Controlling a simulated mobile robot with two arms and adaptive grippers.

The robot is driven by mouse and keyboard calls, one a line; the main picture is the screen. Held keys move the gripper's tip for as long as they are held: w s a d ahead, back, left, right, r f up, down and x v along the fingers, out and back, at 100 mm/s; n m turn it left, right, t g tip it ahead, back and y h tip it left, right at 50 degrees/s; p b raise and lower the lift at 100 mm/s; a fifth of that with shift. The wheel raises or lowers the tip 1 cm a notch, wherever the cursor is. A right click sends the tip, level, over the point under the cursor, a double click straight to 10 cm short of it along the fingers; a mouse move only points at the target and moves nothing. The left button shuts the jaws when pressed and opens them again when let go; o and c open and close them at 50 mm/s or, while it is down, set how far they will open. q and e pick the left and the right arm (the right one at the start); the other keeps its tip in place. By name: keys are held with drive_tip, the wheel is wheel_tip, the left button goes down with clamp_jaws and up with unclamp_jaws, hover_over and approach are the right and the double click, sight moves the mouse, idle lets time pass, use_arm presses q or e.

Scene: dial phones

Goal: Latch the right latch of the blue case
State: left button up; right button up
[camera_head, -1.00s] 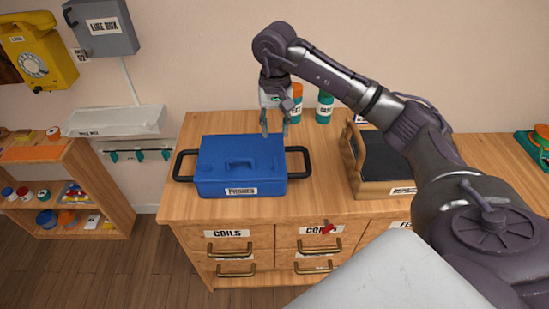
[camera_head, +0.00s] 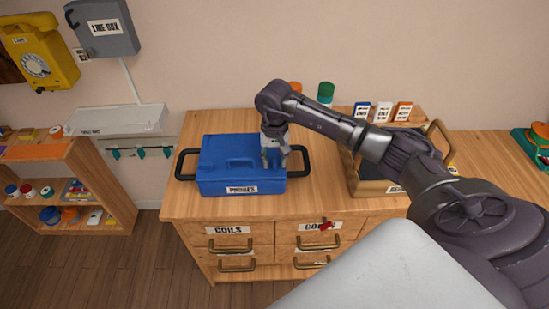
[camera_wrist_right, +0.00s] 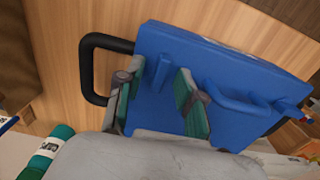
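The blue case (camera_head: 225,175) stands on the wooden cabinet top with its lid down, a "PHONES" label on its front and black handles at both sides. It also shows in the right wrist view (camera_wrist_right: 235,80). My right gripper (camera_head: 274,162) is at the case's right end, by the right handle (camera_head: 303,160), pointing down. In the right wrist view its two green-padded fingers (camera_wrist_right: 158,100) are apart and empty. A small raised blue bar, perhaps the right latch (camera_wrist_right: 161,74), shows between and beyond them. Contact cannot be told. My left gripper is not in view.
A wooden tray (camera_head: 375,187) stands right of the case, partly behind my right arm. Green-capped and orange-capped containers (camera_head: 326,92) and small labelled boxes (camera_head: 382,110) stand at the back. Drawers (camera_head: 235,245) are below; a shelf (camera_head: 70,190) is at left.

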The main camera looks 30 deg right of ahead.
clamp_jaws()
drive_tip(key=shift+m, duration=0.3)
drive_tip(key=shift+f+m+b, duration=0.1)
drive_tip(key=shift+m+b, duration=1.1)
drive_tip(key=shift+b, duration=0.05)
drive_tip(key=m+b, duration=0.2)
drive_tip(key=m, duration=0.1)
drive_tip(key=shift+m, duration=0.3)
drive_tip(key=m+b, duration=0.2)
drive_tip(key=m, duration=0.3)
drive_tip(key=m+b, duration=0.1)
drive_tip(key=m, duration=0.2)
drive_tip(key=shift+m, duration=0.4)
drive_tip(key=shift+m+b, duration=0.5)
drive_tip(key=shift+m, duration=0.8)
